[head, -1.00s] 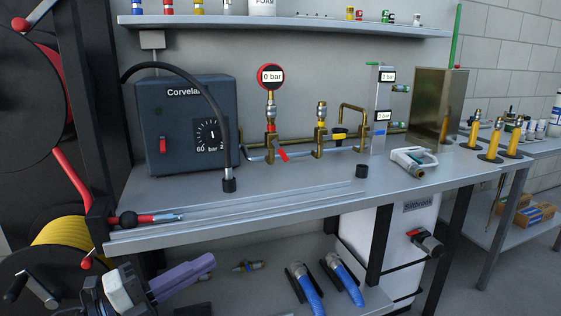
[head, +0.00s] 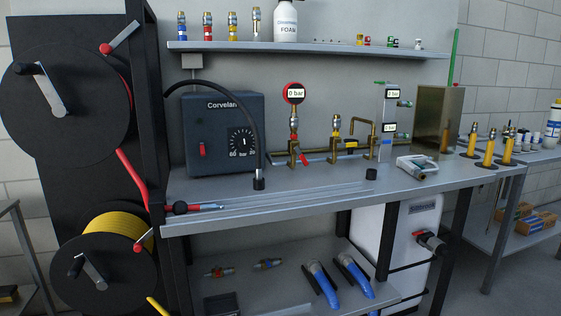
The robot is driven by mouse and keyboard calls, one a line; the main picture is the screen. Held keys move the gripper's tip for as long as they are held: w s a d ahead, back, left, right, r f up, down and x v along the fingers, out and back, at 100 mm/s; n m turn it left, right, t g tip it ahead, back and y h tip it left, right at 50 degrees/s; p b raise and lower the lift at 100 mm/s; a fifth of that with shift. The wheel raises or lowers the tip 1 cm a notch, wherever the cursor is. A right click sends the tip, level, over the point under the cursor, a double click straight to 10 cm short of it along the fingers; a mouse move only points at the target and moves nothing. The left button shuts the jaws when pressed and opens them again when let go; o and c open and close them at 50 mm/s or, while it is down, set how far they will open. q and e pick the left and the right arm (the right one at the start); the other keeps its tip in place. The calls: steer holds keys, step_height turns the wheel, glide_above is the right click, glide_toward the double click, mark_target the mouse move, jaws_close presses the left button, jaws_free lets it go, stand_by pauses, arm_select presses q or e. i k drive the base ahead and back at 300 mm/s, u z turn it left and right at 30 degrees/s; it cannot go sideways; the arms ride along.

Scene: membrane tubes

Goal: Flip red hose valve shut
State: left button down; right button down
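The red hose (head: 132,180) runs down from the upper black reel (head: 60,135) at the left towards the bench. A valve lever (head: 124,36) with a red ball end and pale arm sits at the top right of that reel, its arm angled up to the right. A similar lever (head: 146,240) sits by the lower reel. A red-tipped hose end (head: 182,208) lies on the bench's left front. A small red handle (head: 304,158) is on the brass manifold. I cannot tell which positions count as open or shut. Neither gripper is in view.
A dark Corvelan box (head: 222,155) with a dial and a black hose stands on the bench (head: 300,202). The lower reel (head: 75,270) holds yellow hose. A black post separates the reels from the bench. A shelf (head: 320,48) with bottles hangs above.

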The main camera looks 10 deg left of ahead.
mark_target(300, 155)
steer(key=u, duration=0.35)
steer(key=i, duration=1.3)
steer(key=z, duration=0.1)
